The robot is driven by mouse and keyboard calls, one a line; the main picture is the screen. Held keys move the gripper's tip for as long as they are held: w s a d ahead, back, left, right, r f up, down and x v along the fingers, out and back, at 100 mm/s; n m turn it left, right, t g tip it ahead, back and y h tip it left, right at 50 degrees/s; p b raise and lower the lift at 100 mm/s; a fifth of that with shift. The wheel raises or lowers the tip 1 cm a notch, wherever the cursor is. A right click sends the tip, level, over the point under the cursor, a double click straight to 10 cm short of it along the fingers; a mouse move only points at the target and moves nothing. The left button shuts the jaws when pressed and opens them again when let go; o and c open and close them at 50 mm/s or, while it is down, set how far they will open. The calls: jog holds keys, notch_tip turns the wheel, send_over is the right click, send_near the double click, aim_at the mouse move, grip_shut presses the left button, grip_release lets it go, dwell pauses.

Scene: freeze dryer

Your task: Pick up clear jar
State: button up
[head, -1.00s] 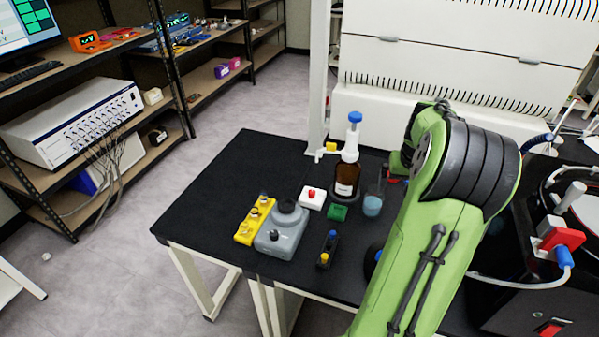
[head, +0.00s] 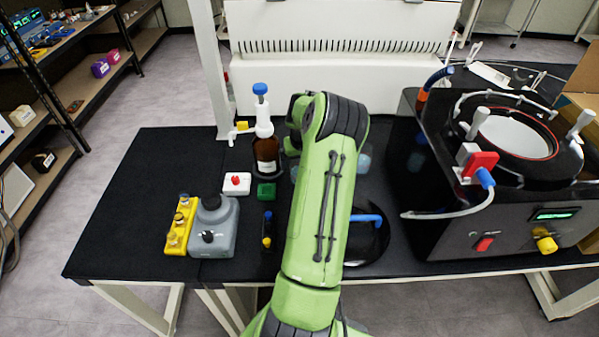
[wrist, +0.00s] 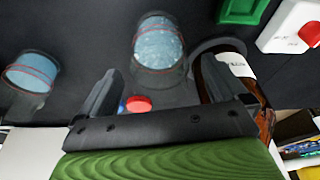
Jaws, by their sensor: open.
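Two clear jars with pale blue contents are in view, and I cannot tell which one the task names. In the wrist view, one clear jar (wrist: 158,45) stands ahead of my gripper (wrist: 160,72), between the lines of its fingers. The other clear jar (wrist: 32,72) is farther left. My gripper is open, with nothing visibly held. In the head view, one jar (head: 363,162) shows just right of my arm, and the other is mostly hidden behind it.
A brown bottle (head: 266,155) with a blue top stands close to my gripper; it is beside the right finger in the wrist view (wrist: 237,75). A small red-capped item (wrist: 138,104) shows between the fingers. A green block (head: 266,191) and a white red-buttoned box (head: 236,184) are nearby.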

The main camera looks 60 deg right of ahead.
jog(key=x, duration=0.2)
jog(key=shift+w+d+f, duration=0.15)
jog(key=shift+f, duration=0.1)
jog(key=c, duration=1.1)
jog(key=shift+r, duration=0.1)
jog(key=shift+c, duration=0.7)
jog(key=shift+r, duration=0.1)
